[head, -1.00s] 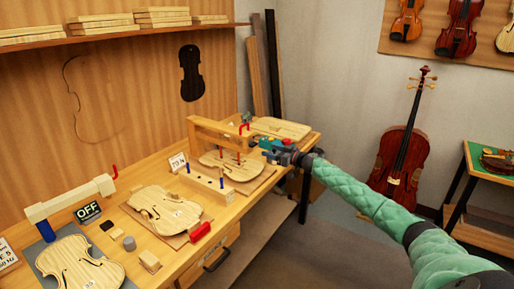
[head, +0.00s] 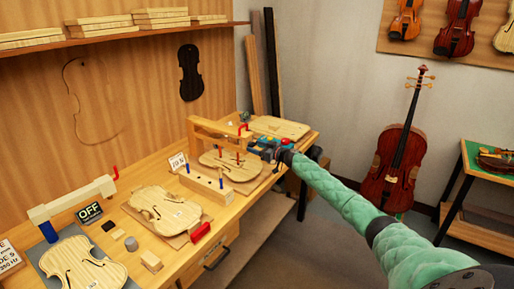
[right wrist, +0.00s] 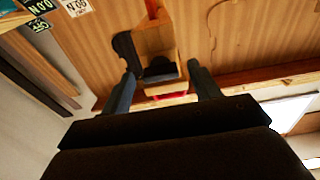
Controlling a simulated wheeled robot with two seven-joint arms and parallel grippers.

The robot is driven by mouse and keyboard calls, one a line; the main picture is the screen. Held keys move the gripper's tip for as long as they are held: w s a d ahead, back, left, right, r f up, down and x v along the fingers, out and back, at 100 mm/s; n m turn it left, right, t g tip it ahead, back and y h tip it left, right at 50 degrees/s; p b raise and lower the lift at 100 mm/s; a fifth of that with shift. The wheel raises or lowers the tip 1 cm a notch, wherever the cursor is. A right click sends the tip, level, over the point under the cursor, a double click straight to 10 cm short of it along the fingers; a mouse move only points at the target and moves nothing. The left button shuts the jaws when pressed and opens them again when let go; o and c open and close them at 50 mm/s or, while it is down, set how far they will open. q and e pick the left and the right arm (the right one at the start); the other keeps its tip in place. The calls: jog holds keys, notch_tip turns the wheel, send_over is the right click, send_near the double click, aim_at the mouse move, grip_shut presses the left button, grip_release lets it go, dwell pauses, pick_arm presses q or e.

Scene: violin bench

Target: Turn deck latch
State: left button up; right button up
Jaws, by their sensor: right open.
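A red lever (head: 244,128) stands at the right end of a wooden bridge-like frame (head: 212,132) over a violin plate (head: 230,168); I cannot tell for sure that it is the deck latch. My right gripper (head: 257,146) is at the right of this frame, in front of and below the lever. In the right wrist view my right gripper (right wrist: 162,84) is open, with a wooden block (right wrist: 154,40) with a dark end beyond and between its fingers. A red strip (right wrist: 170,97) shows below the block. No touch is visible. My left gripper is not in view.
Another bridge (head: 72,199) with a red lever stands at the bench's left, by an OFF sign (head: 90,212). A violin plate (head: 165,209), a red-handled tool (head: 200,232) and small blocks lie between. Another plate (head: 280,127) lies behind my gripper.

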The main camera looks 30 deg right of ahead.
jog(key=c, duration=1)
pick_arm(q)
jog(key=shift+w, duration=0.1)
